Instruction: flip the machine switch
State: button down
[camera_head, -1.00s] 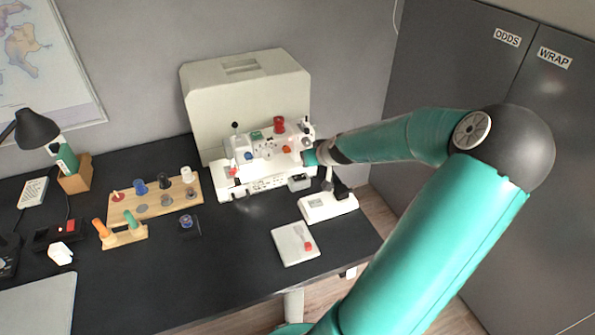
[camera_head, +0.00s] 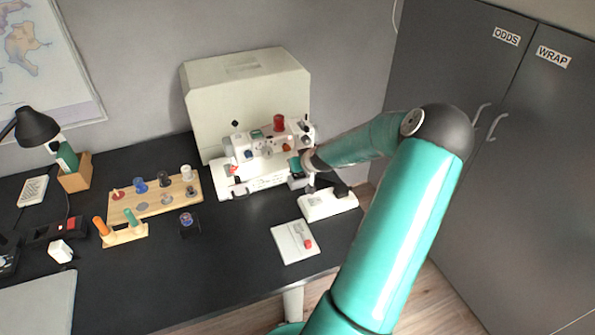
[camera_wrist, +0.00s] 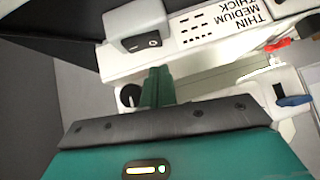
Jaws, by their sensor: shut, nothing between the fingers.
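In the head view my gripper (camera_head: 295,163) is at the machine's right end, just above the box.
A white pedal-like unit (camera_head: 325,204) and a white pad with a red button (camera_head: 295,241) lie in front of the machine. A wooden spool rack (camera_head: 155,196) stands to the left. A large beige case (camera_head: 245,90) is behind. Grey cabinets (camera_head: 500,150) stand at right.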

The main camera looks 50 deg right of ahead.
jog(key=shift+a+f, duration=0.1)
jog(key=shift+f, duration=1)
jog(key=shift+w+a+f, duration=0.1)
jog(key=shift+f, duration=0.1)
jog(key=shift+s+d+r, duration=0.2)
jog(key=shift+s+d, duration=0.25)
jog(key=shift+d, duration=0.25)
jog(key=shift+r, duration=0.1)
